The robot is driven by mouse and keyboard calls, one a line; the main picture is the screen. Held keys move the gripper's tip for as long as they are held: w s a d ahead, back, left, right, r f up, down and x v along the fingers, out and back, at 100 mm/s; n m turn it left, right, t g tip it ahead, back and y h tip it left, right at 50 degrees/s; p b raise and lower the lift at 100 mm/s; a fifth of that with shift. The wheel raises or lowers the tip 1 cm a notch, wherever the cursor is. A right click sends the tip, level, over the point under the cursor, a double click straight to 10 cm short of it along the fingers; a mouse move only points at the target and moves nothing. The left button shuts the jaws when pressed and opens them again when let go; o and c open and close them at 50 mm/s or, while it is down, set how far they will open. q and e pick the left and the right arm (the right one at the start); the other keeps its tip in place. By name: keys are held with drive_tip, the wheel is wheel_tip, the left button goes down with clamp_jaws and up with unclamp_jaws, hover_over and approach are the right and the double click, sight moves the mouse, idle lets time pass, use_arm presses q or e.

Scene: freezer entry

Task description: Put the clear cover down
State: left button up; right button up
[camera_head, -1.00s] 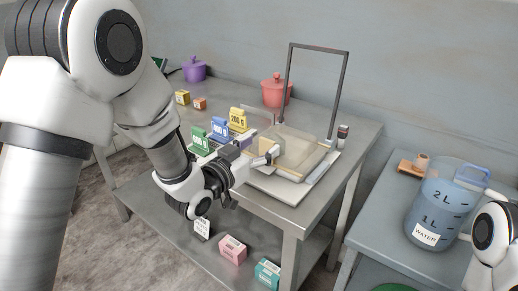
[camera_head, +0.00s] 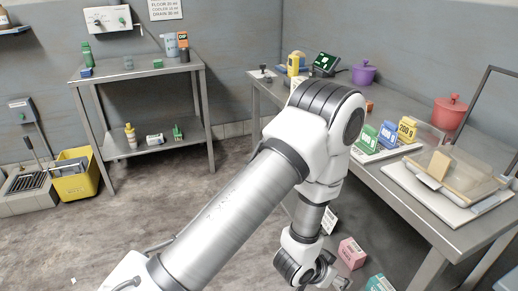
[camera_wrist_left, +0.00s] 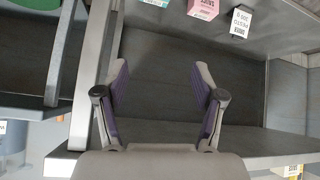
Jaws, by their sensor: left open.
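The clear cover (camera_head: 470,172) is a see-through box at the right of the head view. It stands over a tan board on a white slab (camera_head: 427,192) on the steel table. A pale yellow block (camera_head: 439,166) shows at its left side; I cannot tell whether it is inside. My left gripper (camera_head: 328,277) is low at the bottom of the head view, in front of the table and apart from the cover. The left wrist view shows its fingers (camera_wrist_left: 161,66) spread and empty. My right gripper is not in view.
Green, blue and yellow weight blocks (camera_head: 407,130) stand beside the slab, with a red pot (camera_head: 449,111) behind. A dark frame (camera_head: 488,95) rises behind the cover. Pink (camera_head: 352,253) and teal boxes lie on the lower shelf.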

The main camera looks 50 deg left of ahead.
use_arm(q)
drive_tip(key=s+a+f+g, duration=0.1)
drive_tip(key=s+f, duration=0.3)
drive_tip(key=s, duration=0.4)
drive_tip(key=s+a+f+g+y, duration=0.1)
drive_tip(key=s+f+g, duration=0.3)
drive_tip(key=s, duration=0.4)
drive_tip(key=s+f+n+g, duration=0.1)
drive_tip(key=s+f+g, duration=0.2)
drive_tip(key=s, duration=0.5)
drive_tip(key=shift+s+a+f+y, duration=0.25)
drive_tip(key=shift+a+f+y, duration=0.15)
drive_tip(key=shift+f, duration=0.5)
